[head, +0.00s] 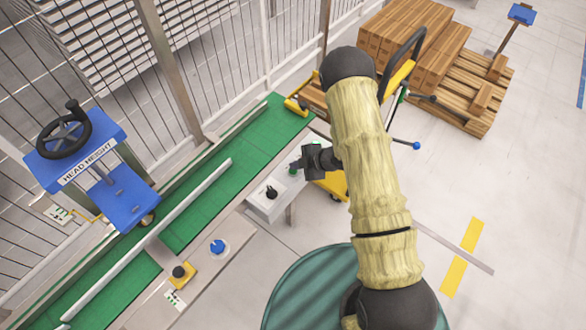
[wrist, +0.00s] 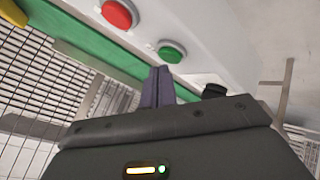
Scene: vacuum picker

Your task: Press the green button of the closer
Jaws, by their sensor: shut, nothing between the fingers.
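The green button (wrist: 172,50) is a round domed cap on a pale box, which I take to be the closer (wrist: 215,35). A red button (wrist: 117,14) sits to its left in the wrist view. In the head view the green button (head: 293,171) shows small at my gripper's tip, on the pale box (head: 262,206) beside the green conveyor. My gripper (wrist: 159,74) is shut and empty. Its fingertips appear just below the green button in the wrist view; I cannot tell whether they touch it. My gripper (head: 297,164) is partly hard to make out in the head view.
A black knob (head: 271,192) stands on the same box. A green conveyor (head: 205,190) with rails runs alongside. A blue knob (head: 218,246) and a black button on a yellow base (head: 180,272) lie nearer. Boxes (head: 415,40) on a pallet stand behind. Floor at right is mostly clear.

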